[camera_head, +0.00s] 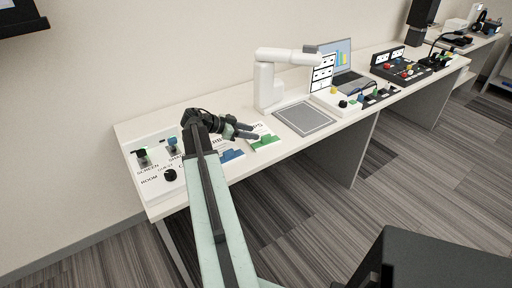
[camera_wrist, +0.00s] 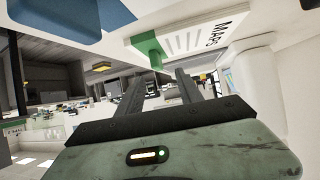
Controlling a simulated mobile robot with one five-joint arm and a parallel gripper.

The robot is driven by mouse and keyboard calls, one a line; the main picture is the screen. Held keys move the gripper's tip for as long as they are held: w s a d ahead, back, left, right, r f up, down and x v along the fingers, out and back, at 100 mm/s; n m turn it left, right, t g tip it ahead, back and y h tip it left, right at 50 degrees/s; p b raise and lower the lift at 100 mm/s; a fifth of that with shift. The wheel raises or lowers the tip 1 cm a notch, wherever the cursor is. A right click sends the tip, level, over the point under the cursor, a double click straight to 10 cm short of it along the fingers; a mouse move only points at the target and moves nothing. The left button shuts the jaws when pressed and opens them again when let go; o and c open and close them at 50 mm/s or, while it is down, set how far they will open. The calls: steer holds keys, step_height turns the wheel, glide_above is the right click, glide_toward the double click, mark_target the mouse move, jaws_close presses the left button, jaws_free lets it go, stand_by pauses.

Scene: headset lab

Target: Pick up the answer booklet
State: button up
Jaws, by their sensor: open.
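Two white items with coloured tabs lie near the front edge of the desk. One has a green tab (camera_head: 264,142) and lettering that reads MAPS in the wrist view (camera_wrist: 218,33). The other has a blue tab (camera_head: 231,155) and partly hidden lettering. I cannot read "answer" on either, so I cannot tell which is the answer booklet. My gripper (camera_head: 245,132) is over the desk by the MAPS item. In the wrist view its two fingers (camera_wrist: 160,77) are apart with nothing between them, and the green tab (camera_wrist: 148,47) is just beyond the tips.
A white switch panel (camera_head: 150,180) is at the desk's left end. A white robot arm (camera_head: 266,85) stands behind a grey pad (camera_head: 304,118). A laptop (camera_head: 345,75) and control boxes (camera_head: 408,70) stand further right. A black surface (camera_head: 430,262) is at the lower right.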

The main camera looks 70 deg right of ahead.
mark_target(265, 136)
steer(key=shift+s+d+f+b, duration=0.3)
steer(key=shift+d+f, duration=0.05)
steer(key=shift+f, duration=0.2)
steer(key=shift+s+d+f+b, duration=0.25)
steer(key=shift+s+d+f, duration=0.05)
steer(key=shift+f, duration=0.2)
steer(key=b+x, duration=0.1)
steer(key=x, duration=0.1)
steer(key=b+x, duration=0.1)
steer(key=x, duration=0.2)
steer(key=shift+s+a+r, duration=0.1)
steer(key=shift+s, duration=0.25)
steer(key=shift+r, duration=0.1)
jaws_close()
